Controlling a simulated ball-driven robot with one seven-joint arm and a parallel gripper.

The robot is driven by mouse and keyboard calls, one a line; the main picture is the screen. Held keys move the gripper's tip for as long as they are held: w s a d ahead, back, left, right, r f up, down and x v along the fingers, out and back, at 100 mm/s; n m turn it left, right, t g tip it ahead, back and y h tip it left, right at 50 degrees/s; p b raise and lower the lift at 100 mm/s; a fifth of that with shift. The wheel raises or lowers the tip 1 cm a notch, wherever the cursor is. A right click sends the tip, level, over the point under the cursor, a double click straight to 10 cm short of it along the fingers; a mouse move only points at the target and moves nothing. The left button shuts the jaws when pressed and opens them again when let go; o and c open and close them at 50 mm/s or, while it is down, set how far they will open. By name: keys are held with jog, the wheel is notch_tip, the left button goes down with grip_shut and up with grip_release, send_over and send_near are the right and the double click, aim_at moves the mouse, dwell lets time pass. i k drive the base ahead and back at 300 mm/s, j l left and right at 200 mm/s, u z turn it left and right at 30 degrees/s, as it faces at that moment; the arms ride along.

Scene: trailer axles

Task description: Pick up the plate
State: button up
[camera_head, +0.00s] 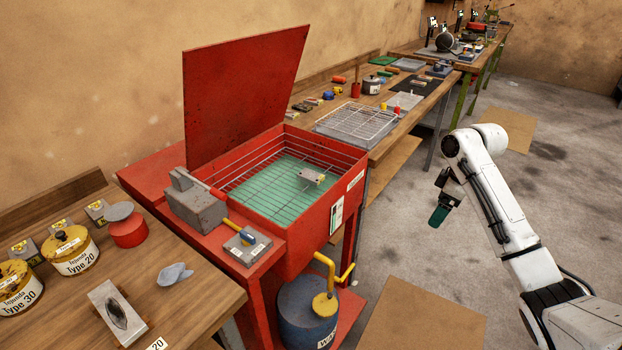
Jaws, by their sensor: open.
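A small light grey metal piece (312,177), which may be the plate, lies on the wire rack over the green bottom of the open red bin (345,193). A flat dark grey block with a label (247,246) sits on the bin's front ledge with a blue and yellow tool on it. I cannot tell for certain which thing is the plate. My gripper (438,216) hangs in the air right of the bin, above the floor and apart from everything. It points down, is open and holds nothing visible; its fingertips are small here.
The bin's red lid (245,95) stands raised at the back. A grey box (194,203) sits on its left ledge. A blue drum (306,315) with a yellow crank stands below. A wooden bench (190,255) with yellow cans is at left.

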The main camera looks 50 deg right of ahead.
aim_at(312, 177)
jog(key=i, duration=1.5)
